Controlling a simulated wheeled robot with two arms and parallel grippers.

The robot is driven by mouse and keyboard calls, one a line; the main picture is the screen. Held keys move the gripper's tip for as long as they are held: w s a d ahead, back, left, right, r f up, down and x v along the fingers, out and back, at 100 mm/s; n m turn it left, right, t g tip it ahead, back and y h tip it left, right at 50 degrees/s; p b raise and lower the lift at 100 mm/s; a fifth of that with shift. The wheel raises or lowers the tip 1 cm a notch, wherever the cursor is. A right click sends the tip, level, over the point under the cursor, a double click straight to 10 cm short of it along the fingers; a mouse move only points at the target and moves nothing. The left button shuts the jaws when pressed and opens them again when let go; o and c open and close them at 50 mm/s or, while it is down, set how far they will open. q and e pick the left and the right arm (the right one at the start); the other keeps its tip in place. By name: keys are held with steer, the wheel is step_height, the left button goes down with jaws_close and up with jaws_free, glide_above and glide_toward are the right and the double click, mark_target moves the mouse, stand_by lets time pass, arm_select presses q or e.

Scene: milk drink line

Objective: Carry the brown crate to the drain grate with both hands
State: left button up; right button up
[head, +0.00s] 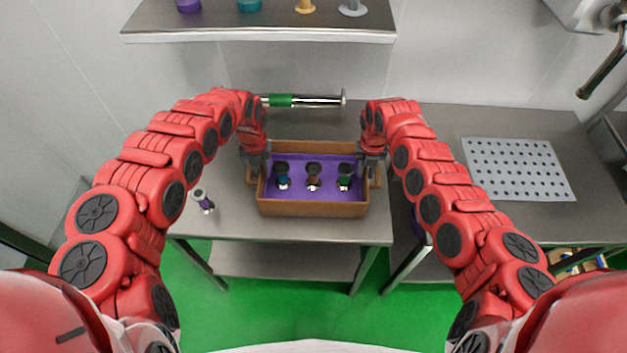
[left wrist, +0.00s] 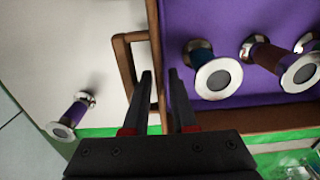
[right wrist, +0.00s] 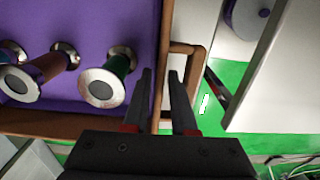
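In the left wrist view, the open fingers (left wrist: 159,88) straddle the crate's left wall (left wrist: 154,50), beside the loop handle. In the right wrist view, the open fingers (right wrist: 162,88) straddle the right wall (right wrist: 166,40). Gaps show between fingers and walls. The drain grate (head: 518,168), a perforated light plate, lies on the right counter, empty.
A shelf (head: 260,37) with coloured items hangs above. A gap separates the table from the right counter (head: 440,125). A tap (head: 605,70) is at upper right.

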arm_select(q)
steer(key=c, duration=0.4)
arm_select(e)
steer(key=c, duration=0.4)
stand_by(1.3)
